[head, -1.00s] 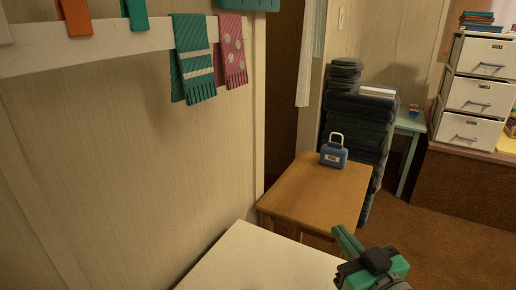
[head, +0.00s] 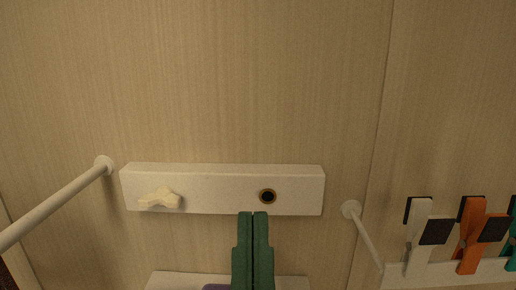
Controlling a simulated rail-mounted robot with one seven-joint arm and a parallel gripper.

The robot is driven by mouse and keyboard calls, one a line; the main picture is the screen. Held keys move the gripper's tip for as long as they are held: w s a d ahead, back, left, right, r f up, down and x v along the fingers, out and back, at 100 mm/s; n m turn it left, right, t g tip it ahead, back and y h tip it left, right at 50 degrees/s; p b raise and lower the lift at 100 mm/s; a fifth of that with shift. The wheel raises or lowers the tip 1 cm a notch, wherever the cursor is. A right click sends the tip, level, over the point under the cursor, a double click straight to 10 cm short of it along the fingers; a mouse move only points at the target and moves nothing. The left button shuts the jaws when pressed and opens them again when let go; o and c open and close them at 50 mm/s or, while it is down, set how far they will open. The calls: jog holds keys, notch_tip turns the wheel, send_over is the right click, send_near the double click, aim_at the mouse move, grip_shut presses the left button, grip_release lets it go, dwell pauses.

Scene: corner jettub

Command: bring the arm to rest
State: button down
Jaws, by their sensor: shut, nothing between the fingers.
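My gripper (head: 253,216) shows at the bottom middle of the head view as two dark green fingers pointing up the picture. The fingers are side by side with only a thin line between them, shut and empty. Their tips show just below the lower edge of a white wall bar (head: 225,200). I cannot tell whether they touch it. The rest of my arm is out of the picture.
White rods stick out at left (head: 55,207) and right (head: 366,240). White (head: 417,240) and orange clips (head: 471,238) are at lower right. A pale ledge (head: 170,280) lies below.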

notch_tip(320, 180, up, 25)
jog(key=p, duration=2)
jog(key=shift+a+p, duration=0.2)
jog(key=shift+p, duration=0.15)
jog(key=shift+f, duration=0.1)
